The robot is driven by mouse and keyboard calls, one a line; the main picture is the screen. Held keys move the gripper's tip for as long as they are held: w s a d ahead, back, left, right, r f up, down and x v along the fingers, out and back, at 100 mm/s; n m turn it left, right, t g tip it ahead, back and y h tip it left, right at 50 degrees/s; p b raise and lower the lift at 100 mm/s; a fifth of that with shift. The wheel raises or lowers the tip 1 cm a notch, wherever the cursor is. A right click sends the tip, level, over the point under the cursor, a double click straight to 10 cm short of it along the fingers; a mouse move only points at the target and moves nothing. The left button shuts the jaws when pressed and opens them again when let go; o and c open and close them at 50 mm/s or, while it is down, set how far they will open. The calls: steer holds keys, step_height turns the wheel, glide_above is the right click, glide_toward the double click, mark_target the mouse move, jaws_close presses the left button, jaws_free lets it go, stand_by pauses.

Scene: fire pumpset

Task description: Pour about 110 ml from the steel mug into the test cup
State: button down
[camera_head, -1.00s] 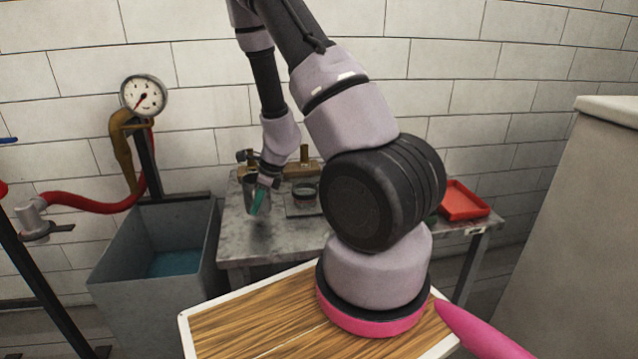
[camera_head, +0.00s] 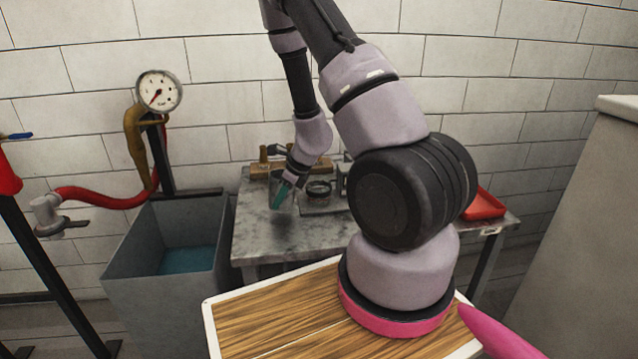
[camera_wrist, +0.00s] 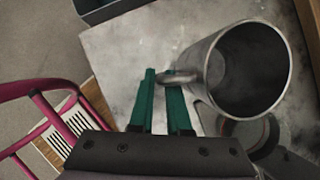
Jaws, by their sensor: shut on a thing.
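My gripper (camera_wrist: 162,95), with green fingers, is shut on the handle of the steel mug (camera_wrist: 208,70). In the wrist view the mug's wide mouth faces the camera and its inside is dark; I cannot make out the liquid. In the head view my gripper (camera_head: 283,195) is over the left part of the metal table, and the mug is mostly hidden by it. The test cup (camera_head: 319,188) looks like a small dark round vessel on a plate, just right of my gripper. In the wrist view a round rim (camera_wrist: 268,140) shows below the mug, partly covered by it.
The metal table (camera_head: 265,230) has brass fittings (camera_head: 264,168) at its back and a red tray (camera_head: 485,205) at its right end. A grey tank (camera_head: 165,285) of water stands to the left, with a red hose (camera_head: 110,200) and pressure gauge (camera_head: 159,91).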

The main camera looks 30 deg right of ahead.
steer(key=d+r+y, duration=0.1)
steer(key=y, duration=0.1)
steer(key=d+r+m+y, duration=0.1)
steer(key=d+r+y, duration=0.1)
steer(key=y, duration=0.1)
steer(key=d+r+y, duration=0.2)
steer(key=y, duration=0.1)
steer(key=shift+d+r+t, duration=0.15)
steer(key=shift+d+t, duration=0.05)
steer(key=shift+t, duration=0.1)
steer(key=shift+d+m+y, duration=0.2)
steer(key=shift+m+y, duration=0.1)
steer(key=shift+y, duration=0.4)
steer(key=shift+d+r+y, duration=0.1)
steer(key=shift+r+y, duration=0.1)
steer(key=shift+y, duration=0.2)
steer(key=shift+d+r+t+y, duration=0.55)
steer(key=shift+r+y, duration=0.25)
steer(key=shift+y, duration=0.4)
steer(key=shift+d+r+m+y, duration=0.25)
steer(key=shift+d+m+y, duration=0.15)
steer(key=shift+d+y, duration=0.15)
stand_by(0.5)
steer(key=shift+d+r+y, duration=0.15)
steer(key=shift+r+y, duration=0.05)
steer(key=shift+y, duration=0.15)
stand_by(0.4)
